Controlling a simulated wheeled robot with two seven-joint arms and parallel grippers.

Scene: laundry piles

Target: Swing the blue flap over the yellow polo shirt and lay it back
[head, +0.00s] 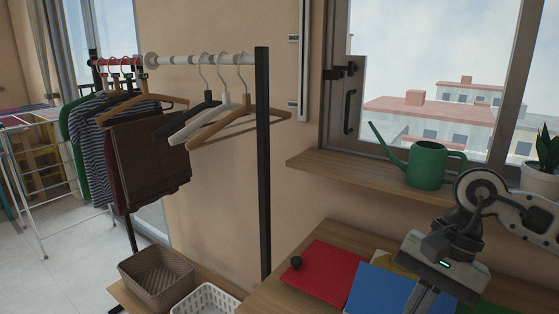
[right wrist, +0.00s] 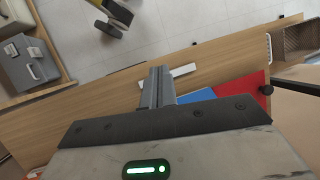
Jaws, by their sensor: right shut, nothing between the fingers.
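The blue flap (head: 378,288) lies on the wooden table, to the right of a red panel (head: 325,272), in the head view. It also shows as a blue strip (right wrist: 197,96) beside my fingers in the right wrist view. A dull yellow patch (head: 402,259) shows behind the blue flap; I cannot tell whether it is the polo shirt, as my right gripper covers most of that area. My right gripper (right wrist: 158,72) is shut and empty above the table, over the right side of the blue flap.
A black knob (head: 296,262) sits on the red panel. A green watering can (head: 427,165) and a potted plant (head: 545,155) stand on the window sill. A clothes rack post (head: 263,160), a woven basket (head: 157,275) and a white basket (head: 208,299) are to the left.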

